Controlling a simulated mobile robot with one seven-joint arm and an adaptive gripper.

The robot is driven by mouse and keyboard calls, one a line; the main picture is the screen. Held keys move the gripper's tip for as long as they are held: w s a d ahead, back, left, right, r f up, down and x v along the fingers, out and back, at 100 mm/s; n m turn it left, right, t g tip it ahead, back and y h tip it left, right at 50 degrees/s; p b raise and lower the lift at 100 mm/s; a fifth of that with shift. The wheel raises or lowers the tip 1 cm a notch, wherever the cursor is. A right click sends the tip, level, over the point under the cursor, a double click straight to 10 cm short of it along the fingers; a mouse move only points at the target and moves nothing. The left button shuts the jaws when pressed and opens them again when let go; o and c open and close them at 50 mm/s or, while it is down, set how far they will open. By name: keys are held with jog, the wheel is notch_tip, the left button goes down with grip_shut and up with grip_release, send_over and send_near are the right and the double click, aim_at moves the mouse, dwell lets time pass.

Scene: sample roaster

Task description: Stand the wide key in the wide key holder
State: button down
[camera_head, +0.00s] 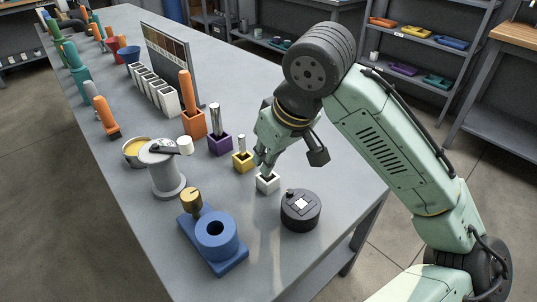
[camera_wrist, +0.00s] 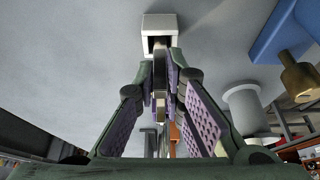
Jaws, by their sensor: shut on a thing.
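My gripper (camera_wrist: 163,85) is shut on a flat silver metal bar, which I take to be the wide key (camera_wrist: 160,90), gripped between the purple pads. The key's far end is at the dark opening of a small white square holder (camera_wrist: 160,24). I cannot tell how deep it is in, if at all. In the head view my gripper (camera_head: 266,166) points down just above the white holder (camera_head: 267,184), and the fingers hide most of the key. The white holder stands on the grey table, between the yellow holder and a black round device.
A yellow holder (camera_head: 243,164) and a purple holder (camera_head: 220,145), each with a metal piece upright, stand behind left. A black round device (camera_head: 300,212) is close at front right. A blue fixture (camera_head: 215,240) and grey spool-like stand (camera_head: 166,175) are to the left.

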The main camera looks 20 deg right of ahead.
jog(key=shift+f, duration=0.25)
jog(key=c, duration=1.6)
grip_release()
jog(key=v, duration=1.2)
jog(key=shift+r, duration=0.1)
